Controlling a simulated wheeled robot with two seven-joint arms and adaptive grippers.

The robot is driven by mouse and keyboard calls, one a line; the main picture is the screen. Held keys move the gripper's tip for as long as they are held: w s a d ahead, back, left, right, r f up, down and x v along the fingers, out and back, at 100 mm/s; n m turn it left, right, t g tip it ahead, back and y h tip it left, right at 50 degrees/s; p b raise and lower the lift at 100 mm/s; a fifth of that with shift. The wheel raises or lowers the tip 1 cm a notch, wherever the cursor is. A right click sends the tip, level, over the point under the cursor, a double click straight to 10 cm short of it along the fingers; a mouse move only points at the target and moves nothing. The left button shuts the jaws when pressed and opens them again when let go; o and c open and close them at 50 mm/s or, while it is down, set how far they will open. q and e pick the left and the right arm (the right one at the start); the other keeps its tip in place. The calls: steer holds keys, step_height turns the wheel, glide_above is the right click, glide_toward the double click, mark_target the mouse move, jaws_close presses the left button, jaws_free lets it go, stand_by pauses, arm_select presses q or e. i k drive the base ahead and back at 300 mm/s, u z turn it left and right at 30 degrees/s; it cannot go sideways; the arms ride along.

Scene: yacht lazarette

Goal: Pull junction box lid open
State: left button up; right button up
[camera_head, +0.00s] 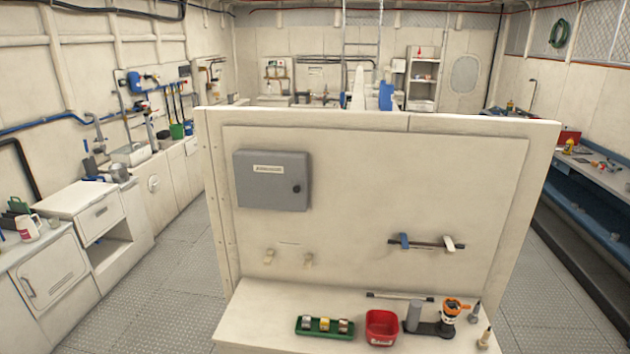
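A grey junction box (272,181) is mounted on the upper left of the cream panel in front of me. Its lid (262,191) looks shut. The lid bears a small white label (268,169) near its top and a dark round knob (296,188) near its right edge. Neither of my grippers is in the camera_head view.
The cream panel (360,215) stands behind a ledge (262,312). On the ledge are a green tray (325,334) with small items, a red bin (381,328) and an orange-topped tool (450,311). A rack (426,244) and two pegs sit on the panel. Floor is clear on both sides.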

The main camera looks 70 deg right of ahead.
mark_target(265, 182)
steer(key=z, duration=1.9)
